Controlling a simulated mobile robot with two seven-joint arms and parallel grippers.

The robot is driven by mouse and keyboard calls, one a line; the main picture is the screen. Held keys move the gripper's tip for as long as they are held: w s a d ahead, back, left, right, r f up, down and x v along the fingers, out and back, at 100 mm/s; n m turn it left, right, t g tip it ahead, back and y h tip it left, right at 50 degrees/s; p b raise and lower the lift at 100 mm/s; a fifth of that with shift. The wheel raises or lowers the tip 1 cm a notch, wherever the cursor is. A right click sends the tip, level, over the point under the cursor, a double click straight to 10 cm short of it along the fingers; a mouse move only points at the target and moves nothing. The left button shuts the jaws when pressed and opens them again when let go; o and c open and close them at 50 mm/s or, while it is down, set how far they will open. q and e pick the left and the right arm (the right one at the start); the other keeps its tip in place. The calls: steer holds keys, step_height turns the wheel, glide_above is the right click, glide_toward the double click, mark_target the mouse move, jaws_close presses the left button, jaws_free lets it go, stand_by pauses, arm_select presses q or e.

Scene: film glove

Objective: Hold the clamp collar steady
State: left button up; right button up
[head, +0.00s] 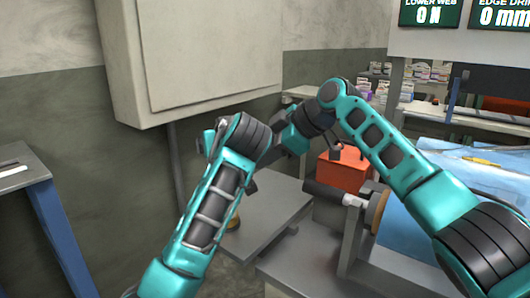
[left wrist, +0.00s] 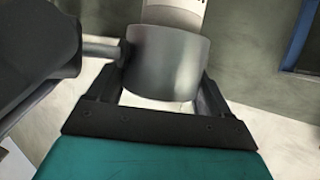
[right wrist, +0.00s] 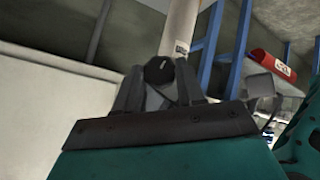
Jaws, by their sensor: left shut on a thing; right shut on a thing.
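The clamp collar (left wrist: 165,62), a smooth grey metal cylinder, fills the upper middle of the left wrist view around the lower end of a pale post (left wrist: 175,12). My left gripper (left wrist: 158,92) is shut on it, one finger on each side. A short metal rod (left wrist: 102,48) meets the collar's left side. In the right wrist view my right gripper (right wrist: 160,85) is shut on a dark round-ended piece (right wrist: 158,70), in front of a pale post (right wrist: 181,30) with a small label. In the head view my arms hide the collar, and I cannot make out the fingertips.
A large wall cabinet (head: 200,55) hangs at the upper left. A grey platform (head: 265,212) lies below my arms. An orange-red box (head: 343,168) and a bench with a roller end (head: 377,210) and blue sheet stand right. A blue-legged table (head: 52,215) is far left.

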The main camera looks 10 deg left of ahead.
steer(key=shift+w+d+g, duration=0.15)
steer(key=shift+w+g, duration=0.05)
steer(key=shift+g, duration=0.1)
stand_by(0.4)
steer(key=o, duration=1.1)
steer(key=shift+s, duration=0.1)
steer(key=shift+c, duration=0.2)
steer(key=v, duration=1.2)
